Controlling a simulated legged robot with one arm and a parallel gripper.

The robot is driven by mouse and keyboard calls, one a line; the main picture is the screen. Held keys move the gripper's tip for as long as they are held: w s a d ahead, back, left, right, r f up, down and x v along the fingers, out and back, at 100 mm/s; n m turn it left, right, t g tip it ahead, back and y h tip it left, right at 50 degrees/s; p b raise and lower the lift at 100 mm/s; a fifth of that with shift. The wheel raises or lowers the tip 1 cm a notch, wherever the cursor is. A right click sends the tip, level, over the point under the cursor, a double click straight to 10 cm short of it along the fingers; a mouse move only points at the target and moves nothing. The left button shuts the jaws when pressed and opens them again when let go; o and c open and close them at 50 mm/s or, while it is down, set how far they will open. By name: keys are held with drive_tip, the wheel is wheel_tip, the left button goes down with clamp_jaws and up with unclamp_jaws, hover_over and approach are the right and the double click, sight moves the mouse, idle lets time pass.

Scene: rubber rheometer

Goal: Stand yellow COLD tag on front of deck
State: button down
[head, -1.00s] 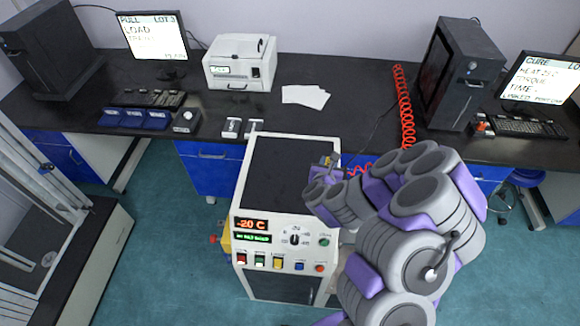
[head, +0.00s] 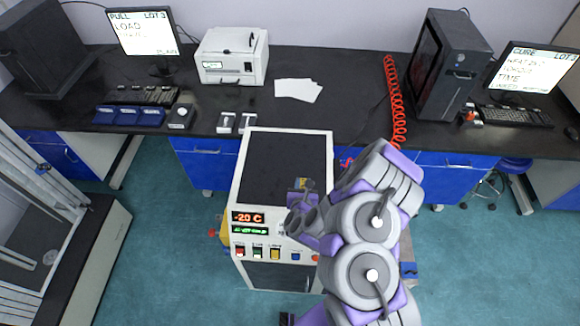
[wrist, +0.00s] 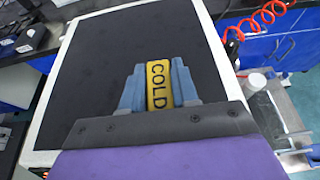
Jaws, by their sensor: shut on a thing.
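The yellow COLD tag (wrist: 159,85) is between the two blue fingers of my gripper (wrist: 159,88) in the wrist view, with its black lettering facing the camera. My gripper is shut on it. In the head view, my gripper (head: 302,184) is over the right front part of the black deck (head: 283,160) on top of the white machine. A small bit of yellow shows at the gripper there. Whether the tag touches the deck cannot be told.
The machine's front panel has a red -20 C display (head: 248,217) and several coloured buttons. Behind it is a bench with a white printer (head: 231,56), paper sheets (head: 298,89) and a red coiled hose (head: 393,100). Most of the deck is bare.

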drive_tip(key=shift+w+a+f+b, duration=0.2)
drive_tip(key=shift+w+b, duration=0.4)
drive_tip(key=shift+b, duration=0.6)
drive_tip(key=shift+w+a+f+b, duration=0.15)
drive_tip(key=shift+w+b, duration=0.45)
drive_tip(key=shift+b, duration=0.55)
drive_tip(key=shift+w+a+b, duration=0.25)
drive_tip(key=shift+w+b, duration=0.3)
drive_tip(key=shift+b, duration=0.65)
drive_tip(key=b, duration=0.2)
hover_over(292, 167)
drive_tip(key=shift+f, duration=0.25)
drive_tip(key=shift+w+f, duration=0.15)
drive_tip(key=shift+f, duration=1.65)
drive_tip(key=shift+f+b, duration=0.1)
drive_tip(key=shift+b, duration=0.2)
drive_tip(key=c, duration=0.8)
unclamp_jaws()
drive_tip(key=shift+c, duration=0.2)
